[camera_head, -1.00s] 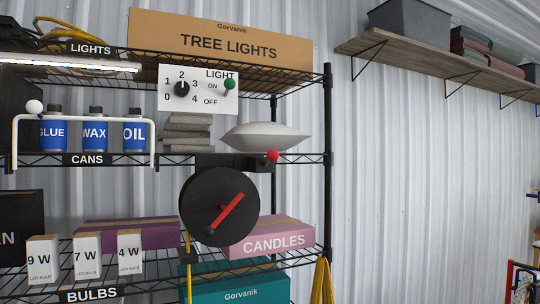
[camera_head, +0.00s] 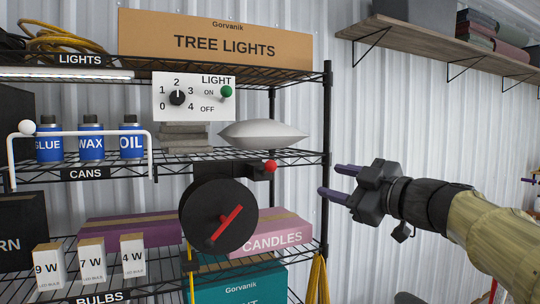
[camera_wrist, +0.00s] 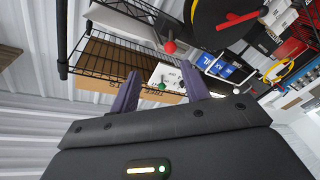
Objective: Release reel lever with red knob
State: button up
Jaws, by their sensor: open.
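The red knob (camera_head: 269,166) of the reel lever sticks out at the upper right of the black round reel (camera_head: 205,222), below the middle shelf. The reel has a red crank bar (camera_head: 223,226) on its face. My gripper (camera_head: 333,181) is open and empty, to the right of the red knob and apart from it, with its purple fingers pointing left. In the wrist view the red knob (camera_wrist: 170,47) shows above and between the two purple fingers (camera_wrist: 160,92), farther off. The reel (camera_wrist: 222,20) is at the top there.
The wire shelf's right post (camera_head: 327,150) stands between my gripper and the knob in the picture. A light panel (camera_head: 194,97) with a green-knobbed switch and a grey cushion (camera_head: 262,135) are above. A candles box (camera_head: 270,240) sits below. The wall side at right is open.

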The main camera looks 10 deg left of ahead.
aim_at(275, 167)
jog(key=shift+s+a+r+n+g+y, duration=0.3)
jog(key=shift+s+a+r+n+g, duration=0.2)
jog(key=shift+s+r+n+g, duration=0.3)
jog(key=shift+w+f, duration=0.1)
jog(key=shift+w, duration=0.05)
jog(key=p+x, duration=0.6)
jog(key=x, duration=1.1)
jog(key=shift+w+a+f, duration=0.1)
jog(key=shift+a, duration=0.05)
jog(key=shift+c, duration=0.4)
jog(key=c, duration=0.9)
jog(key=shift+o, duration=0.2)
